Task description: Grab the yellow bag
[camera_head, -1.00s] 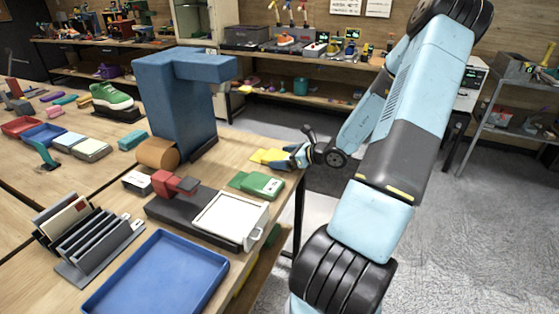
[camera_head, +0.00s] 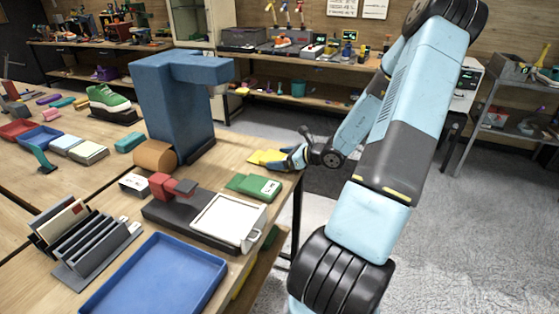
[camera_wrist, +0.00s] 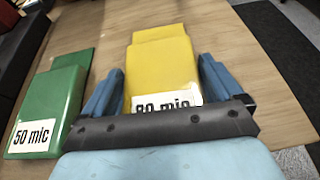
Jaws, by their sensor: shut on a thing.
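The yellow bag (camera_wrist: 160,62) lies on the wooden table in the wrist view, with a white label reading about "80 mic", partly hidden by my gripper's dark bar. In the head view the yellow bag (camera_head: 265,156) is near the table's right edge. My gripper (camera_wrist: 160,82) has one blue finger on each side of the bag and is shut on it. In the head view my gripper (camera_head: 287,160) reaches in from the right, low at the table top.
A green bag (camera_wrist: 48,105) labelled "50 mic" lies just left of the yellow one; it also shows in the head view (camera_head: 254,187). A blue machine (camera_head: 178,105) stands to the left. A white-topped device (camera_head: 228,217) and blue tray (camera_head: 155,278) are nearer.

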